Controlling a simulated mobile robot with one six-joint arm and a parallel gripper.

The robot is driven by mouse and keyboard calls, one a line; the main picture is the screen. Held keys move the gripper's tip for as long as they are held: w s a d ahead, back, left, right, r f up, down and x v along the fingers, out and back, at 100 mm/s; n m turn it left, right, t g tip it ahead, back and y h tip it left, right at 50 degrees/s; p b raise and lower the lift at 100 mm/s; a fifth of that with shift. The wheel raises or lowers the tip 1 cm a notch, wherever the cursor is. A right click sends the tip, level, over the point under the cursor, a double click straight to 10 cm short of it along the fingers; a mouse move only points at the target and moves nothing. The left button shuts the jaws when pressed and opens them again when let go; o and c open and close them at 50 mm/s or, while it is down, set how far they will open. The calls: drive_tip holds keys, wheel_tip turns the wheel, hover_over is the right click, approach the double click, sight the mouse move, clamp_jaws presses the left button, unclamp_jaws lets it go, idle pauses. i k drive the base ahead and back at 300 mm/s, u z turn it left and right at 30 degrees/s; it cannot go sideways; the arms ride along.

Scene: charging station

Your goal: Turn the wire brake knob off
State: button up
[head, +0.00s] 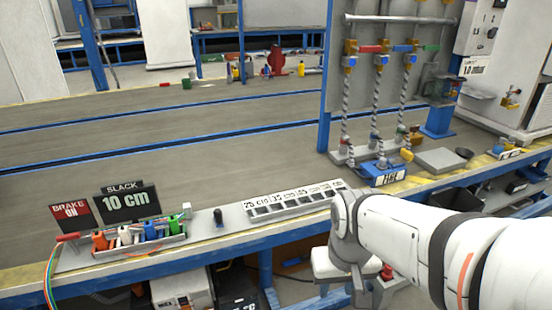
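A red sign reading "BRAKE ON" (71,213) stands at the left end of the bench, beside a black sign reading "SLACK 10 cm" (129,203). A red piece (68,237) lies below the brake sign, with coloured wires running down from it. A small black upright knob or lever (218,216) stands on the grey plate right of the wire tray. I cannot tell for sure which of these is the brake knob. My arm comes in from the lower right and its wrist bends down in front of the bench, well right of both. My gripper's fingers do not show.
A tray (127,251) holds orange, white, blue and green connectors. A slotted strip with centimetre labels (295,197) lies mid-bench. A grey panel with twisted cables and coloured valves (387,60) stands at the back right. The bench surface behind the signs is clear.

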sight(70, 237)
drive_tip(key=u, duration=0.05)
drive_tip(key=k, duration=1.3)
drive_tip(key=u, duration=0.35)
drive_tip(key=i, duration=0.95)
drive_tip(key=u, duration=0.9)
drive_tip(key=i, duration=1.05)
drive_tip(key=u, duration=0.25)
